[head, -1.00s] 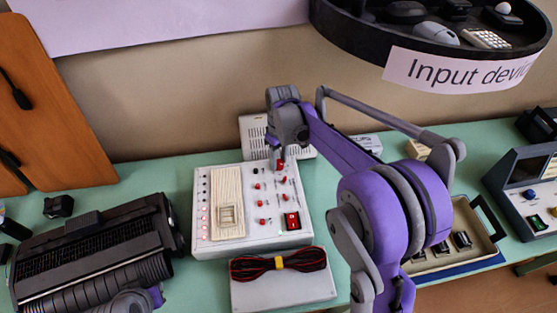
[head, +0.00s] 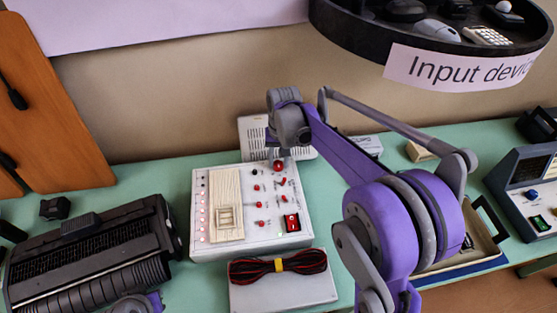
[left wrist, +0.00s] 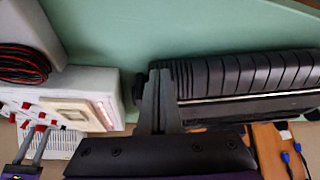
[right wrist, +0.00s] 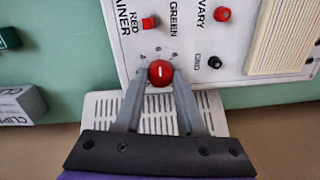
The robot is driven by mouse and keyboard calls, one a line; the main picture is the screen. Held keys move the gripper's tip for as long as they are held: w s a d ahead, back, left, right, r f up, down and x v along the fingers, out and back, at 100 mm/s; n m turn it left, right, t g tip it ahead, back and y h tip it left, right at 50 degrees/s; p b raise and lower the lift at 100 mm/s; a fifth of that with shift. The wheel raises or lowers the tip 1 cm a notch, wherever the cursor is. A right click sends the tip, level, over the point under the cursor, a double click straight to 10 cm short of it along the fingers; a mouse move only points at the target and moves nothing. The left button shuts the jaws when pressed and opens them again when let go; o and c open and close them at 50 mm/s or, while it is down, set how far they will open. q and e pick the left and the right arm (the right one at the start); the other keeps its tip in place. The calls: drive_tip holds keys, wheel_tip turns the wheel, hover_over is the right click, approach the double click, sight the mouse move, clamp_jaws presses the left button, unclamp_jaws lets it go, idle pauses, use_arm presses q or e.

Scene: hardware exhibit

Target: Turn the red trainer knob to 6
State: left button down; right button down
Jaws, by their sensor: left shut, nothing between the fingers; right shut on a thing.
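The red trainer knob (right wrist: 160,73) sits at the edge of the white panel, beside the printed words RED TRAINER. Small numbers ring it, and a 6 reads just above it in the right wrist view. Its white pointer line looks roughly upright in that view, toward the 6. My right gripper (right wrist: 159,80) is shut on the knob, one finger on each side. In the head view the knob (head: 278,166) shows just below my right gripper (head: 277,157). My left gripper (left wrist: 160,98) is shut and empty, near the black ribbed machine.
The white trainer box (head: 205,244) carries several red knobs, a red switch (head: 291,222) and a column of lit lamps. A grey box (head: 300,293) with a red-black cable bundle lies in front. The black ribbed machine (head: 90,265) stands left. A dark shelf (head: 340,22) hangs above right.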

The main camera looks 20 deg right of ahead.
sight(280, 163)
drive_tip(key=shift+m, duration=0.3)
drive_tip(key=c, duration=0.5)
unclamp_jaws()
use_arm(q)
drive_tip(key=shift+w+r+p, duration=0.1)
drive_tip(key=shift+r+p, duration=0.25)
use_arm(e)
drive_tip(key=r, duration=1)
drive_tip(key=shift+s+d+r, duration=0.1)
drive_tip(key=shift+d+r, duration=0.15)
drive_tip(key=shift+r, duration=0.15)
